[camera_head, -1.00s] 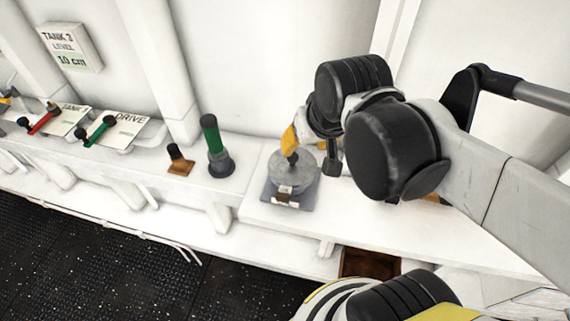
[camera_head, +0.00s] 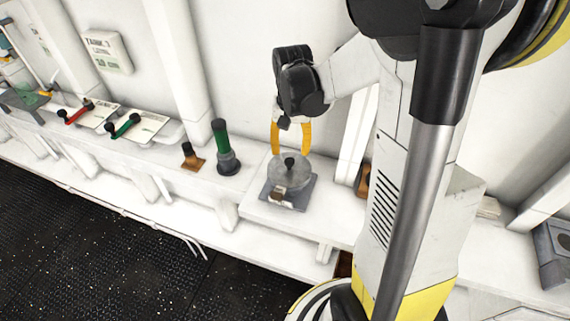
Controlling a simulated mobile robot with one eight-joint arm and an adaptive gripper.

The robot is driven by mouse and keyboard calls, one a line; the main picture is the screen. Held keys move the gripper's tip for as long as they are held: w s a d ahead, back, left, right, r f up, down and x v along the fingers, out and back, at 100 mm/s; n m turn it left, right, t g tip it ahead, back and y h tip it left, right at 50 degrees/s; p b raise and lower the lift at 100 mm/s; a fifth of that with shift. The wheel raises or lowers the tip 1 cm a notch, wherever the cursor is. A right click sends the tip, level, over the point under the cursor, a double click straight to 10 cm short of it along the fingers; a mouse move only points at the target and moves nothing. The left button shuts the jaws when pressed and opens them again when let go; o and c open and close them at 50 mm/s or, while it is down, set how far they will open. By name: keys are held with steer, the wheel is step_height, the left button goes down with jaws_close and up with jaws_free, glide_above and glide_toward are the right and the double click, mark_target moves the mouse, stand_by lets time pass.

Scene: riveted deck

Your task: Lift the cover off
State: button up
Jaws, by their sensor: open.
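The cover is a round grey lid (camera_head: 289,174) with a dark knob (camera_head: 289,161) on top. It sits on a square grey base plate (camera_head: 298,201) with a small latch-like piece (camera_head: 276,194) at its front, on the white ledge. My gripper (camera_head: 291,152) hangs over the cover with its yellow fingers spread apart, pointing down, one to each side of the knob in the picture. The fingertips are close to the knob and lid; I cannot tell whether they touch. Nothing is held. The inside below the cover is hidden.
Farther left are green (camera_head: 124,126) and red (camera_head: 78,113) handles beside plates. A brown object (camera_head: 363,180) is partly hidden behind my arm. A grey box (camera_head: 553,252) stands far right.

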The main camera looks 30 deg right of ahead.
mark_target(290, 160)
step_height(290, 160, down, 6)
steer(key=shift+a+r+b, duration=0.1)
steer(key=shift+b, duration=0.2)
jaws_close()
